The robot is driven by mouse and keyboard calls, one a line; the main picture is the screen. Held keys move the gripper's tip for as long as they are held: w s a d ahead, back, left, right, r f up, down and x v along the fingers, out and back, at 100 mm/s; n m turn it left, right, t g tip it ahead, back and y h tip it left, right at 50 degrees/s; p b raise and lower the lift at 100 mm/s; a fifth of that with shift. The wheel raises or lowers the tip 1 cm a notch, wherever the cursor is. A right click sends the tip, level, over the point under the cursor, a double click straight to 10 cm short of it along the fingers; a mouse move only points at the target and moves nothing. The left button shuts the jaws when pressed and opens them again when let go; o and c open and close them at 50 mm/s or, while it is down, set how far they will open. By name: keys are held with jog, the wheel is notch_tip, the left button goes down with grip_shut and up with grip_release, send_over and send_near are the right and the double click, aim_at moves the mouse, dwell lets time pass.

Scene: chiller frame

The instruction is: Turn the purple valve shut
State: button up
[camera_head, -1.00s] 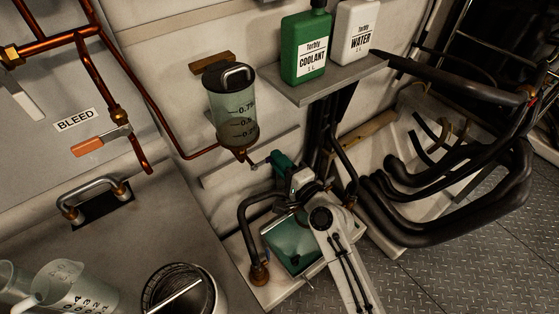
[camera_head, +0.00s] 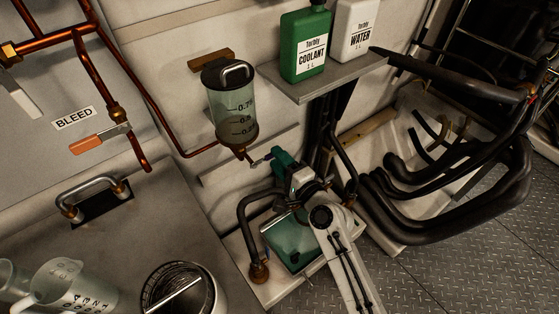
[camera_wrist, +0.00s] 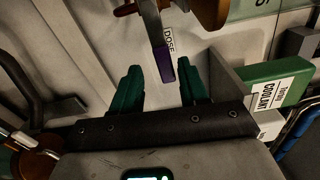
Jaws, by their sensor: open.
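The valve has a purple-gripped lever (camera_wrist: 162,65). In the wrist view it hangs down from a copper-coloured fitting beside a DOSE label (camera_wrist: 169,40). My gripper (camera_wrist: 159,80) has green fingers, apart and empty, and the lever's purple end shows in the gap between them. I cannot tell how deep it sits or whether either finger touches it. In the head view my gripper (camera_head: 279,157) is just right of the small valve under the clear graduated tank (camera_head: 231,105). The lever is too small there to read its angle.
A shelf (camera_head: 330,80) with a green coolant bottle (camera_head: 305,45) and a white water bottle (camera_head: 356,30) is above right of my gripper. Black hoses (camera_head: 440,200) fill the right. An orange-handled bleed valve (camera_head: 100,138) is at left. Jugs (camera_head: 70,285) stand lower left.

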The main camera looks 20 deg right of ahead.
jog(key=b+v, duration=0.1)
jog(key=v, duration=0.9)
jog(key=shift+s+d+b, duration=0.2)
jog(key=shift+s+b, duration=0.15)
jog(key=s+f+n+g, duration=0.8)
jog(key=s+n+g, duration=0.1)
jog(key=s+n, duration=0.15)
jog(key=s+d+n+g+h, duration=0.2)
jog(key=s+d+g+h, duration=0.1)
jog(key=s, duration=0.5)
jog(key=s+d+f+n+g+h, duration=0.1)
jog(key=s+d+n+g+h, duration=0.1)
jog(key=s+d+g, duration=0.2)
jog(key=s+d, duration=0.2)
jog(key=s, duration=0.2)
jog(key=shift+s+f+h, duration=0.3)
jog(key=shift+h, duration=0.1)
